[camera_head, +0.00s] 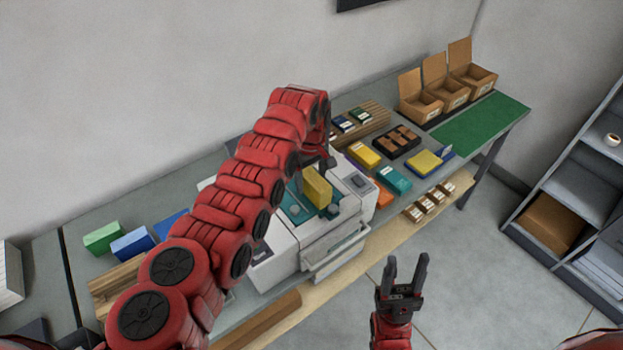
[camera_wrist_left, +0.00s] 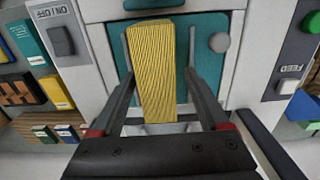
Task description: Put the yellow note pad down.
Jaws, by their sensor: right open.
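The yellow note pad (camera_head: 317,187) is at the teal bed of the white machine in the head view. It stands on edge, just below my left gripper (camera_head: 318,160). In the left wrist view, the note pad (camera_wrist_left: 155,75) lies between the two fingers of the left gripper (camera_wrist_left: 158,40). The left finger is close along the pad; a narrow gap seems to show at the right finger. Whether the fingers press on the pad is unclear, and its contact with the bed is hidden. My right gripper (camera_head: 402,275) is open and empty, in front of the table.
The white machine (camera_head: 280,262) stands on the grey table. To its right are a yellow box (camera_head: 364,154), a teal box (camera_head: 394,179) and a black tray (camera_head: 397,141). Green (camera_head: 102,238) and blue (camera_head: 132,243) boxes stand at left. Open cartons (camera_head: 420,106) stand at the far end, by a bare green mat (camera_head: 484,125).

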